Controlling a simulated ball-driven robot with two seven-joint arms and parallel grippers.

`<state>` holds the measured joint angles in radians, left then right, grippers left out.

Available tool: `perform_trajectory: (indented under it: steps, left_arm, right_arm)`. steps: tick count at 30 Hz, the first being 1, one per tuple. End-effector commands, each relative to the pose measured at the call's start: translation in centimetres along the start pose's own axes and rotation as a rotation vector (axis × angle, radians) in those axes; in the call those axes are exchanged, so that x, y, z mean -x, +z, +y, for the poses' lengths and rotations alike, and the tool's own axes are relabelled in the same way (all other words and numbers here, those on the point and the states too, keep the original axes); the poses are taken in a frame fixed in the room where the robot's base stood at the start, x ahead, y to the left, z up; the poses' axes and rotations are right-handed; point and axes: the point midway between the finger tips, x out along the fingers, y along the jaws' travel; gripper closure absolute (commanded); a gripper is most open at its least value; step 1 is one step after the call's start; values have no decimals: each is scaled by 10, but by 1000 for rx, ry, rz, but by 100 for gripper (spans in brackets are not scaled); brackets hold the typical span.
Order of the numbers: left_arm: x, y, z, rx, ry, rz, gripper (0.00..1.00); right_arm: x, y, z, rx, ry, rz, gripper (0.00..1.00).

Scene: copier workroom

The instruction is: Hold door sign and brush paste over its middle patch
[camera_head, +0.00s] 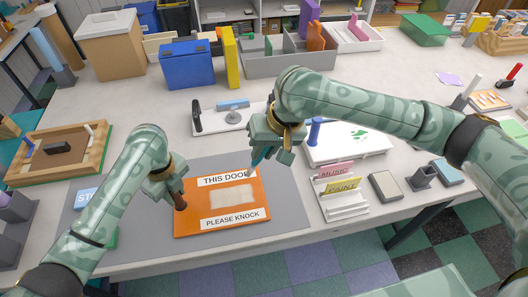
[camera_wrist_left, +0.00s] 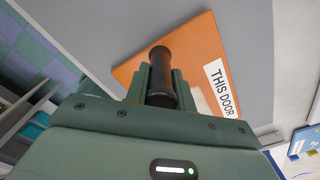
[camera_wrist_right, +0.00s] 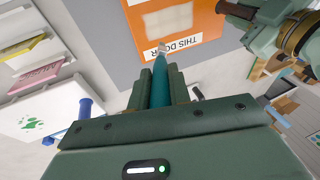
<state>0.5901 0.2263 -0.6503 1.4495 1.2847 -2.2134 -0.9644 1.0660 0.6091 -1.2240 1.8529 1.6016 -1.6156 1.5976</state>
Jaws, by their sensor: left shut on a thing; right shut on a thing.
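The orange door sign (camera_head: 245,209) lies flat on a grey mat (camera_head: 130,215), with white strips reading THIS DOOR and PLEASE KNOCK. Its pale middle patch (camera_head: 232,195) lies between them. My left gripper (camera_head: 174,190) is shut on a dark upright cylinder (camera_wrist_left: 162,75) at the sign's left edge; whether it is fixed to the sign I cannot tell. My right gripper (camera_head: 272,147) is shut on a teal brush (camera_wrist_right: 160,80), which also shows in the head view (camera_head: 260,158). Its pale tip points down near the THIS DOOR strip; contact is unclear.
Right of the mat stand a white holder with MUSIC and PAINT signs (camera_head: 345,205) and a white board with a green mark (camera_head: 372,140). A wooden tray (camera_head: 30,170) is at left. A blue box (camera_head: 188,68) and grey organiser (camera_head: 275,67) stand behind.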

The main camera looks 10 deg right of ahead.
Motion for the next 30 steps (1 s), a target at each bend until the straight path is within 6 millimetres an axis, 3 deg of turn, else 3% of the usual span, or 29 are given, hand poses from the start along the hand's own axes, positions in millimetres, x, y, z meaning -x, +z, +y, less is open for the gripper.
perform_trajectory:
  steps: [12,13,15,25,30]
  left_arm:
    - [0,0,0,1,1,0,98]
    - [0,0,0,1,1,0,67]
    - [0,0,0,0,1,0,50]
    - [4,0,0,0,0,-1,50]
    - [31,1,-1,-3,-3,-3,50]
  right_arm:
    - [0,0,0,0,0,0,100]
    - [0,0,0,0,0,0,100]
    - [0,0,0,0,0,0,100]
    - [0,0,0,0,0,0,100]
    - [0,0,0,0,0,0,100]
